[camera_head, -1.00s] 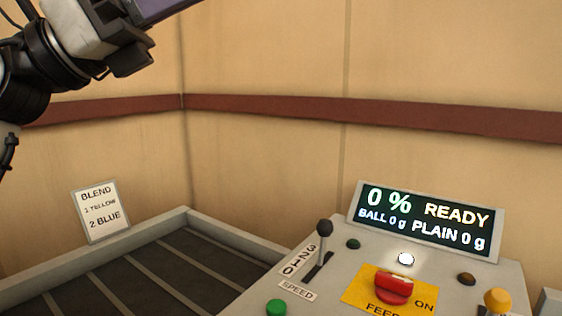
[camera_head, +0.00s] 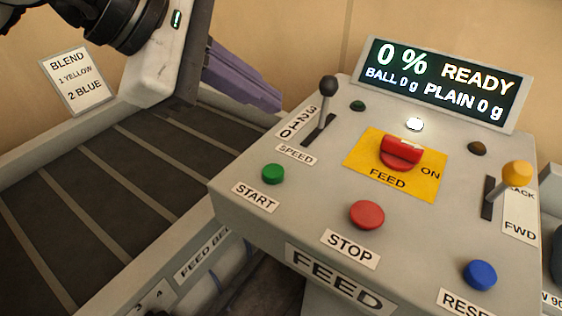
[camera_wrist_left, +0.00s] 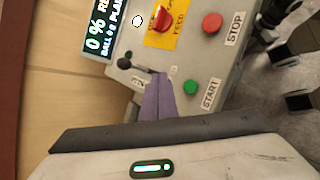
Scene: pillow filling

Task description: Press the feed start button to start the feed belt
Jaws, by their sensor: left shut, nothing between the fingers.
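The green start button (camera_head: 273,174) sits at the left front of the grey feed panel (camera_head: 235,205), above its START label. The button also shows in the left wrist view (camera_wrist_left: 190,88). My left gripper (camera_head: 277,103) is shut and empty, its purple fingers pointing toward the panel from the upper left. It is over the belt side, left of the speed lever, apart from the start button. In the left wrist view its fingertips (camera_wrist_left: 158,77) lie left of the button. The feed belt (camera_head: 110,195) is dark and slatted. My right gripper is not in view.
The panel has a black speed lever (camera_head: 328,92), a red feed knob (camera_head: 401,152) by ON, a red stop button (camera_head: 367,214), a blue button (camera_head: 480,275) and a yellow-topped lever (camera_head: 516,174). The display (camera_head: 440,82) reads 0 % READY. A blend card (camera_head: 77,81) stands behind the belt.

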